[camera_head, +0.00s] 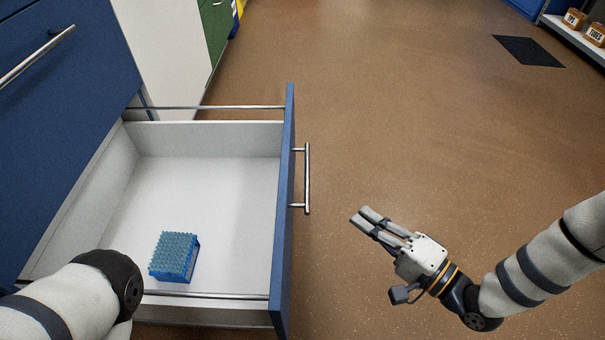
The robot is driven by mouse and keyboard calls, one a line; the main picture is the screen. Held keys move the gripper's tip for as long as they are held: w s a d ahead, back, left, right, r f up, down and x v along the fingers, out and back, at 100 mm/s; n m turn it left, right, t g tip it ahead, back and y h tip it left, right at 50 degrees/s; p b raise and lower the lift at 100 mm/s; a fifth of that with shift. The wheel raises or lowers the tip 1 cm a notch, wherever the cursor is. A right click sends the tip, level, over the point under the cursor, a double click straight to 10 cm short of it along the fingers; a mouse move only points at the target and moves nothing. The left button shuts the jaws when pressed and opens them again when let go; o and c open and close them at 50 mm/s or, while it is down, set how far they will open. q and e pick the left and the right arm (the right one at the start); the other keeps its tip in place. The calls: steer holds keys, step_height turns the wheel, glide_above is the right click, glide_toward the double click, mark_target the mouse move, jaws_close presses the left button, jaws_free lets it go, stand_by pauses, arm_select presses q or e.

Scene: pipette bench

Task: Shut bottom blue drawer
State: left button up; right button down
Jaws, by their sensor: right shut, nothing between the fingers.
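The bottom blue drawer stands pulled out from the cabinet at the left, with its blue front panel (283,215) facing right and a metal bar handle (307,180) on it. Its white inside (210,185) shows from above. A blue rack of pipette tips (174,257) lies in the drawer near its lower edge. My right gripper (368,217) is shut and empty, to the right of the handle and apart from it. My left arm comes in at the lower left, in front of the drawer's near corner; its gripper is out of view.
A blue cabinet front (60,110) with another bar handle (37,56) rises at the left. Brown floor (420,110) is open to the right of the drawer. A black mat (529,51) lies at the upper right, near a shelf with orange-brown containers (575,18).

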mark_target(306, 197)
steer(key=b+x, duration=0.1)
steer(key=x, duration=0.3)
steer(key=s+a+b+x, duration=0.1)
steer(key=x, duration=0.3)
steer(key=b+x, duration=0.1)
steer(key=x, duration=0.4)
steer(key=shift+s+a+r, duration=0.35)
steer(key=shift+s, duration=0.05)
arm_select(q)
steer(key=shift+s+a+f+g, duration=0.15)
steer(key=shift+s+f, duration=0.15)
steer(key=shift+f, duration=0.25)
steer(key=shift+s+d+f+g, duration=0.15)
steer(key=shift+s+f, duration=0.15)
steer(key=shift+f, duration=0.2)
steer(key=shift+a, duration=0.25)
arm_select(e)
steer(key=shift+a, duration=0.1)
